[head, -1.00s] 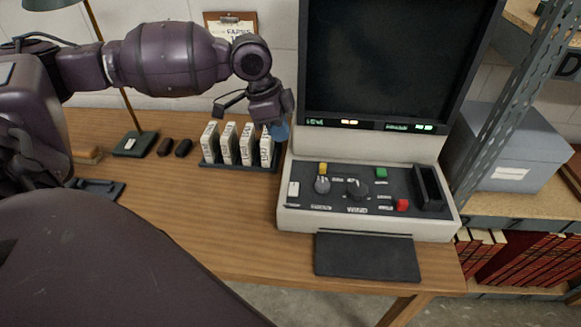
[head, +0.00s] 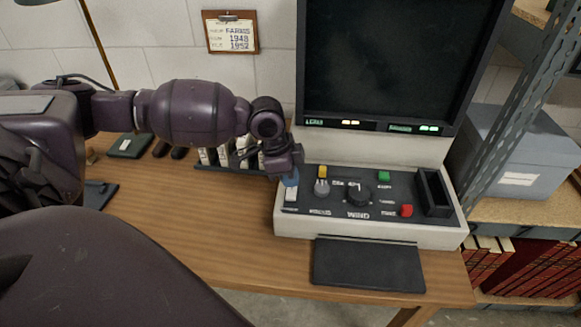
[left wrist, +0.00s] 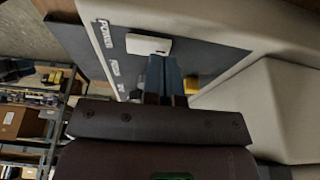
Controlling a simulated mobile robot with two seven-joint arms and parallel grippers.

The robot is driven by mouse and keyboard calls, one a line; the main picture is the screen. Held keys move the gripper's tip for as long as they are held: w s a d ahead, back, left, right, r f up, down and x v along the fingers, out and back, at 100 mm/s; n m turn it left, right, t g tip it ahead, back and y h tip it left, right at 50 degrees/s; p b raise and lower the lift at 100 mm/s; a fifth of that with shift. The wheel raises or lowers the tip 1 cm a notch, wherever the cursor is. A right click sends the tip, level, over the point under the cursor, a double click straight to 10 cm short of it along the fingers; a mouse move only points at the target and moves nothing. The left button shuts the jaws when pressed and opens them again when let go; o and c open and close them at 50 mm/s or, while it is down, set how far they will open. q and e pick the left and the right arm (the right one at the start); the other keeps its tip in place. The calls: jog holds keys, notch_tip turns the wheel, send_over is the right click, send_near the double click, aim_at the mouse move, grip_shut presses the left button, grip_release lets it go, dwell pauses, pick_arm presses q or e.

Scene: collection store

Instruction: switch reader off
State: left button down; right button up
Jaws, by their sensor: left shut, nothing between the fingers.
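The reader (head: 370,232) is a cream machine with a dark screen (head: 390,60) and a sloped black control panel. Amber and green indicators (head: 428,128) under the screen are lit. A white switch (head: 291,194) sits at the panel's left end; in the left wrist view the white switch (left wrist: 148,45) is beside a "POWER" label. My left gripper (head: 291,178) is shut and empty, its blue fingertips right at the switch. In the left wrist view the fingertips (left wrist: 164,62) overlap the switch's edge; I cannot tell whether they touch it. My right gripper is not in view.
The panel also has a yellow button (head: 322,171), a grey knob (head: 321,188), a black knob (head: 359,195), a green button (head: 384,175) and a red button (head: 406,211). White boxes in a rack (head: 225,157) stand left of the reader. A metal shelf (head: 528,110) is on the right.

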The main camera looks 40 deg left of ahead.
pick_arm(q)
jog(key=shift+f, duration=0.2)
jog(key=shift+w+f+p, duration=0.1)
jog(key=shift+f+p, duration=0.05)
jog(key=shift+p, duration=0.15)
jog(key=shift+f, duration=0.1)
jog(key=shift+s+d+r+p, duration=0.25)
jog(key=shift+s+r+p, duration=0.05)
jog(key=shift+s+p, duration=0.15)
jog(key=shift+s+d, duration=0.1)
jog(key=shift+s, duration=0.15)
dwell(0.6)
